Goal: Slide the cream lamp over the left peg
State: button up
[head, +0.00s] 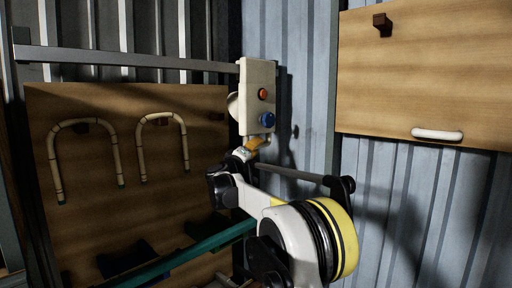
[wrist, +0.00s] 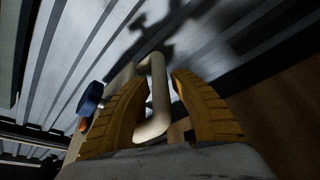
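No object shows clearly as the cream lamp. A cream dome (head: 233,105) sits against the left side of the cream box with an orange-red and a blue button (head: 257,97) in the head view. My gripper (head: 258,143) is just below that box. In the wrist view its yellow fingers (wrist: 165,77) stand apart, with a bent cream tube (wrist: 159,95) between them. A gap shows beside the right finger; whether the left finger touches the tube is unclear. The left board has dark pegs, the leftmost peg (head: 82,127) partly behind a hanging cane.
Two bent canes (head: 57,165) (head: 184,150) hang on the left wooden board (head: 105,205). A metal rail (head: 130,60) crosses above it. The right board (head: 460,70) carries a brown peg (head: 382,24) and a short cream bar (head: 437,134). Corrugated wall lies behind.

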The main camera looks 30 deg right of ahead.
grip_shut()
jog(key=s+a, duration=0.5)
jog(key=a, duration=0.8)
jog(key=s+a+b, duration=0.1)
jog(key=s+a, duration=0.3)
jog(key=a, duration=1)
jog(key=s+a, duration=0.5)
jog(key=a, duration=0.8)
jog(key=shift+s+a+r+b, duration=0.2)
jog(key=shift+s+a+b, duration=0.05)
jog(key=shift+s+b, duration=0.15)
jog(key=shift+c, duration=0.3)
grip_release()
jog(key=shift+o, duration=0.3)
jog(key=shift+w+f, duration=0.1)
jog(key=shift+f, duration=0.05)
jog(key=v, duration=1.2)
